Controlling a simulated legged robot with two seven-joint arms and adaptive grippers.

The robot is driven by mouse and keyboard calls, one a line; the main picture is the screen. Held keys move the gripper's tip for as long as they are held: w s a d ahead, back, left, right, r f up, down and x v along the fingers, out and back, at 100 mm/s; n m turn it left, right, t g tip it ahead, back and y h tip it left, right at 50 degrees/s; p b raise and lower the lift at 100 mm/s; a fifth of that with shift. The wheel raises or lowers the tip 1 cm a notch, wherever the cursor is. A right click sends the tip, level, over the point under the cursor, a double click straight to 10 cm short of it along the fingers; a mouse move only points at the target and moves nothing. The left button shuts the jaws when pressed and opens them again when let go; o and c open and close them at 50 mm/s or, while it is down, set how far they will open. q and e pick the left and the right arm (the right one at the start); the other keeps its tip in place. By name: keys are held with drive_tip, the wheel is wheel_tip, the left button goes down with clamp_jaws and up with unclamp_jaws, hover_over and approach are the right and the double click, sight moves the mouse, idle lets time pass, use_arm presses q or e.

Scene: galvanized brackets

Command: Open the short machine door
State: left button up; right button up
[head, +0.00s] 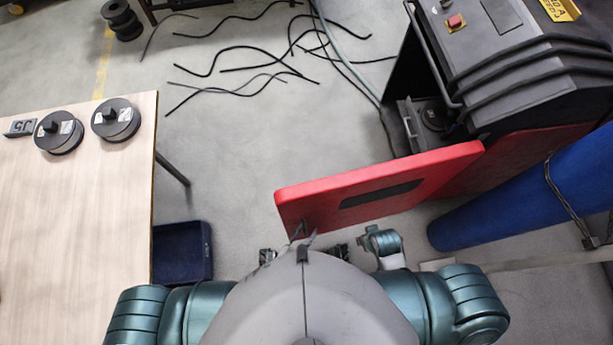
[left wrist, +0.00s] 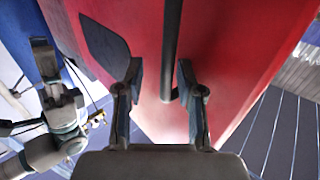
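The short machine door, a red panel (head: 380,188) with a dark window (head: 381,194), stands out to the left from the machine in the head view; how far it is swung I cannot tell. My left gripper (head: 304,242) is by its lower left end, partly hidden behind my body. In the left wrist view my left gripper (left wrist: 158,70) is open, facing the red door (left wrist: 240,60). A dark bar handle (left wrist: 172,45) runs down the door between the fingers' lines, nearer the right finger; contact is unclear. A grey-green arm part (head: 385,243), apparently my right, shows without clear fingers.
The dark machine (head: 500,70) stands at upper right. A blue cylinder (head: 540,195) lies right of the door. A wooden table (head: 80,220) with dark spools is at left, a dark blue bin (head: 181,252) beside it. Black cables (head: 250,70) lie on the floor.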

use_arm(q)
drive_tip(key=shift+s, duration=0.1)
drive_tip(key=v, duration=1.2)
drive_tip(key=shift+f, duration=0.1)
